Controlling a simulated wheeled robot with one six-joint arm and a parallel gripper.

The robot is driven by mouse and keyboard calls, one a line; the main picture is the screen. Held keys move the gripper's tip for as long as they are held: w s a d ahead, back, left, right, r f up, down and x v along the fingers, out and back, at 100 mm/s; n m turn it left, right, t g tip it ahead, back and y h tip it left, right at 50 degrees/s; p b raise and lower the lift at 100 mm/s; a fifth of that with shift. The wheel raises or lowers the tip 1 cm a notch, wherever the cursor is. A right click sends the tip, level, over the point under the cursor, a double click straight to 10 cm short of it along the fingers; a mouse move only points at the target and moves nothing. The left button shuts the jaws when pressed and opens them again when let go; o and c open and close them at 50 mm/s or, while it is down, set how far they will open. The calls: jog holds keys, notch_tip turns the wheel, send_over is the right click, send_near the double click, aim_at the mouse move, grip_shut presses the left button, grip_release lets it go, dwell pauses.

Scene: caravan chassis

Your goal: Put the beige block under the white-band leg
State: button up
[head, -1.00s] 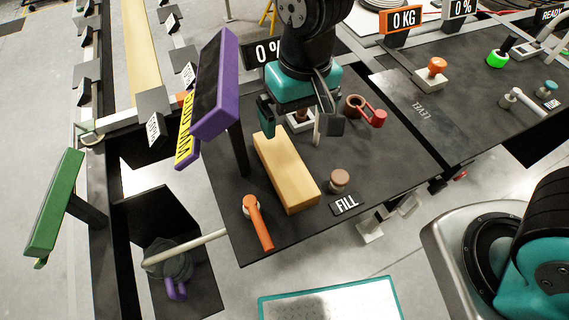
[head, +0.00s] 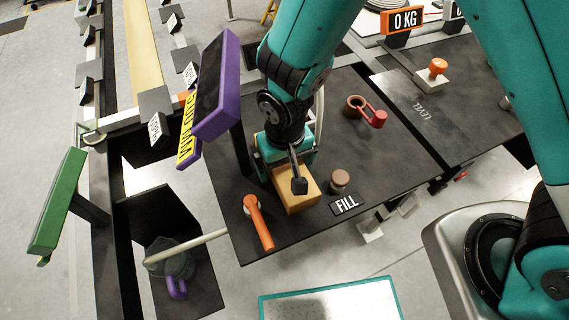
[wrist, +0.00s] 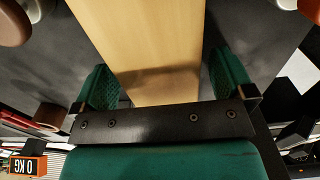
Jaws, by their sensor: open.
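The beige block (head: 299,197) lies on the dark table top beside the FILL label. My gripper (head: 281,170) is over the block, pointing down. In the wrist view the block (wrist: 150,50) runs between the two green fingers of my gripper (wrist: 168,85), with a finger on each side. The fingers stand apart, with dark gaps between them and the block's sides. I cannot make out a leg with a white band in these frames.
An orange-handled lever (head: 258,222) and a brown knob (head: 340,180) stand close to the block. A purple-framed screen (head: 216,84) on a post is close on the left. A red-handled valve (head: 372,115) is to the right.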

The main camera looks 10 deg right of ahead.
jog(key=shift+f, duration=0.4)
jog(key=c, duration=1.2)
jog(key=shift+r, duration=0.1)
